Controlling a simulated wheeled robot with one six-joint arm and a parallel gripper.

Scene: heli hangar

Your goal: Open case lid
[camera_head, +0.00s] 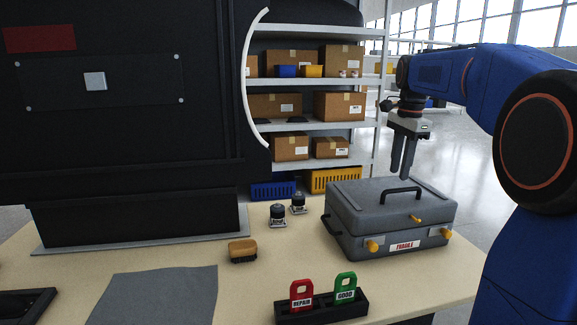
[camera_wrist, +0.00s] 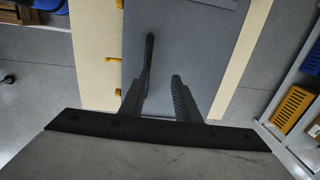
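The grey case (camera_head: 388,235) stands on the right end of the table with its lid (camera_head: 365,205) shut. A black handle (camera_head: 400,193) arches over the lid's top. Orange latches (camera_head: 372,246) and (camera_head: 446,234) are on the front, below a smaller orange piece (camera_head: 415,218). My gripper (camera_head: 402,174) points down just above the lid, near the handle, with a gap between its fingers and nothing visibly held. In the wrist view, my gripper (camera_wrist: 161,76) has its fingertips apart over the lid (camera_wrist: 195,50). A dark bar, likely the handle, lines up with the left finger; contact is unclear.
A stand with red (camera_head: 301,294) and green (camera_head: 345,287) tags sits in front of the case. A brush (camera_head: 242,250), two small dark-topped parts (camera_head: 278,215) and a grey mat (camera_head: 160,296) lie left. Shelves (camera_head: 318,127) with boxes stand behind.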

